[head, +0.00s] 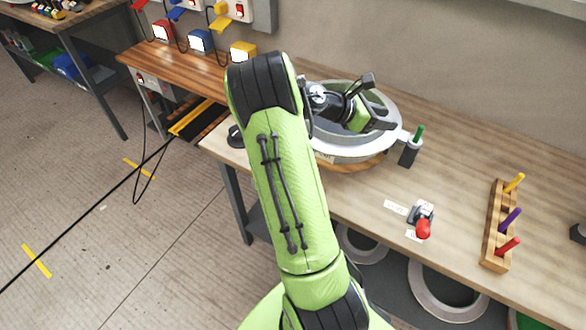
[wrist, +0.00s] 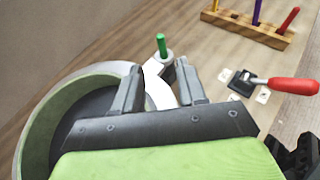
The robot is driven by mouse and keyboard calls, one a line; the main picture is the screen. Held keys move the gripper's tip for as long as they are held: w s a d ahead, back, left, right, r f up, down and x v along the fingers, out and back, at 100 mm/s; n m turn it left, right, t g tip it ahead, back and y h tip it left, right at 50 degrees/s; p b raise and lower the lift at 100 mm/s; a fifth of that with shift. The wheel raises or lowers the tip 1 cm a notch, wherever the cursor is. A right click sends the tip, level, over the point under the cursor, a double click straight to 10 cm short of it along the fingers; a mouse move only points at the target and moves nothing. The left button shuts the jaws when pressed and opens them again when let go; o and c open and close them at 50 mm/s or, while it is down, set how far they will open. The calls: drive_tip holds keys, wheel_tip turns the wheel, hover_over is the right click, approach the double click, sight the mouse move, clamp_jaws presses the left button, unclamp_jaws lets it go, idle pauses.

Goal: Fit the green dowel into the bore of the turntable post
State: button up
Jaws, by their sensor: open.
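The green dowel (head: 419,132) stands upright at the turntable's outer right side, with its lower end in the top of the short dark post (head: 408,155). In the wrist view the dowel (wrist: 161,45) rises from a pale round collar (wrist: 167,58); how deep it sits is hidden. The turntable (head: 350,150) is a large pale ring with a green inside. My gripper (head: 376,100) is over the ring, left of the dowel.
A wooden rack (head: 497,225) holds yellow, purple and red dowels at the right. A red-handled lever (head: 422,228) with small labels sits near the front edge. Switch boxes (head: 200,40) with cables are at the back left.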

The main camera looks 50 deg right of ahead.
drive_tip(key=w+a+r+m+t+y, duration=0.2)
drive_tip(key=w+a+m+t+y, duration=0.15)
drive_tip(key=a, duration=0.65)
drive_tip(key=w+a+r+m+t+y, duration=0.15)
drive_tip(key=w+a+m+t, duration=0.3)
drive_tip(key=a, duration=0.55)
drive_tip(key=s+a+r+m+t+y, duration=0.1)
drive_tip(key=s+a+t+y, duration=0.1)
drive_tip(key=a, duration=0.9)
drive_tip(key=s+a+r+m+t+y, duration=0.1)
drive_tip(key=s+a+m+t+y, duration=0.1)
drive_tip(key=s+a+y, duration=0.2)
drive_tip(key=s+a, duration=0.3)
drive_tip(key=a, duration=0.4)
drive_tip(key=shift+a+r+t, duration=0.15)
drive_tip(key=shift+r+t, duration=0.15)
drive_tip(key=shift+t, duration=0.1)
wheel_tip(320, 180, up, 6)
drive_tip(key=p, duration=0.6)
drive_tip(key=shift+r, duration=0.15)
